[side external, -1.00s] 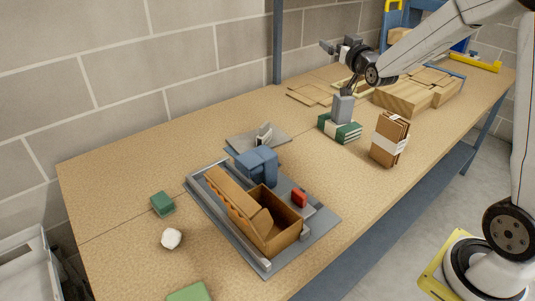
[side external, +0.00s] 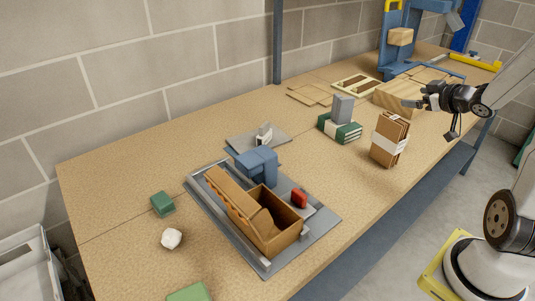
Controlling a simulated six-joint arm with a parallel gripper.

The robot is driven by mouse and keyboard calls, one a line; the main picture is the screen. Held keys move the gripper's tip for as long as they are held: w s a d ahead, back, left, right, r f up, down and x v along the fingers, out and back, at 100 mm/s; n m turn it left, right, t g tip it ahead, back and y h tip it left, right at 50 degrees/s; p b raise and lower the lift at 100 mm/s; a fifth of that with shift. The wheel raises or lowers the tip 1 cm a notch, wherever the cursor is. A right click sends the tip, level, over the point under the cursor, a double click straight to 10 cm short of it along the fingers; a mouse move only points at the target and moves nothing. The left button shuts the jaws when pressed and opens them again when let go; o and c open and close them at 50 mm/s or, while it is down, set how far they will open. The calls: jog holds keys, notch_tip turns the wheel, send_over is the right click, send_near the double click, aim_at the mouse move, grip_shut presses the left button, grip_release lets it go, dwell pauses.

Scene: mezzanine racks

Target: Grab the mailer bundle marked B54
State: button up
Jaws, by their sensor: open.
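A brown mailer bundle (side external: 390,139) with a white band stands upright on the table at centre right. A green bundle (side external: 347,133) with a white band lies flat to its left, and a grey block (side external: 342,107) stands on it. No B54 marking is legible on either bundle. My gripper (side external: 451,137) is small in the side view, above and to the right of the brown bundle, apart from it. It is open, with nothing visible between its fingers.
A grey fixture (side external: 218,222) with an open brown carton (side external: 285,237) occupies the front middle. A green block (side external: 162,203) and white lump (side external: 171,239) sit at left.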

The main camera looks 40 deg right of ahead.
jog(key=s+f, duration=0.1)
jog(key=s, duration=0.1)
send_near(398, 120)
jog(key=shift+w, duration=1)
jog(key=shift+d+f+g, duration=0.15)
jog(key=shift+d+g, duration=0.15)
jog(key=shift+d, duration=0.05)
jog(key=shift+w, duration=0.1)
jog(key=shift+x, duration=1.25)
jog(key=shift+x, duration=2.6)
jog(key=shift+f, duration=0.1)
